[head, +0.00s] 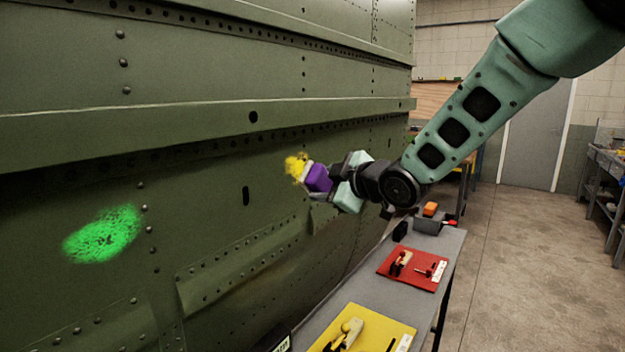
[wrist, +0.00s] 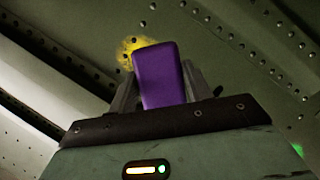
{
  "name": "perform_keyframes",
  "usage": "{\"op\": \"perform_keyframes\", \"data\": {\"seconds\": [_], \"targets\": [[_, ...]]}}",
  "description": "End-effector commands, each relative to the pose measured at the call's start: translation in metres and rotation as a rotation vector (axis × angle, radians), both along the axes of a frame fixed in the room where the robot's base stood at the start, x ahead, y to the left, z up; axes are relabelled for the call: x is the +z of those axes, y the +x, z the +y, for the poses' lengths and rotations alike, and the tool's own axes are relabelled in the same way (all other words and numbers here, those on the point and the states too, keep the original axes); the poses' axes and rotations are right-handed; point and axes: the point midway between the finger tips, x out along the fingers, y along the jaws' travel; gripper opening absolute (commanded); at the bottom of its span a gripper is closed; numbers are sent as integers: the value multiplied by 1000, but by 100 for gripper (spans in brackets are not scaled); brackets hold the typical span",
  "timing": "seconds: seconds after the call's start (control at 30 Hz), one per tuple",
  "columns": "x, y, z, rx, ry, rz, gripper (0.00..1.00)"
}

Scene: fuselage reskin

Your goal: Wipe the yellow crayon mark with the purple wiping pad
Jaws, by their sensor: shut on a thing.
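My gripper (head: 322,184) is shut on the purple wiping pad (head: 318,178), in the middle of the head view. The pad also shows in the wrist view (wrist: 160,76), upright between the fingers. The yellow crayon mark (head: 296,168) is on the green fuselage skin, just left of the pad in the head view. In the wrist view the yellow mark (wrist: 128,50) shows behind the pad's upper left edge, and the pad hides part of it. I cannot tell whether the pad touches the skin.
A bright green mark (head: 102,234) is on the fuselage panel (head: 60,180) at left. Below my arm a grey bench (head: 375,290) holds a red board (head: 413,268) and a yellow board (head: 375,328) with tools. Raised ribs and rivets cross the panel. The floor at right is clear.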

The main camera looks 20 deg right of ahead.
Motion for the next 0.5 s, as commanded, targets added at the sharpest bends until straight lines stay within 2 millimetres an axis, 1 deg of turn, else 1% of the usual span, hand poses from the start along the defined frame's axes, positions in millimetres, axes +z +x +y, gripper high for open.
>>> {"op": "perform_keyframes", "data": {"seconds": [0.17,0.5], "targets": [[0,6,5,1,5,-9,31],[0,34,24,1,4,-7,31]]}}
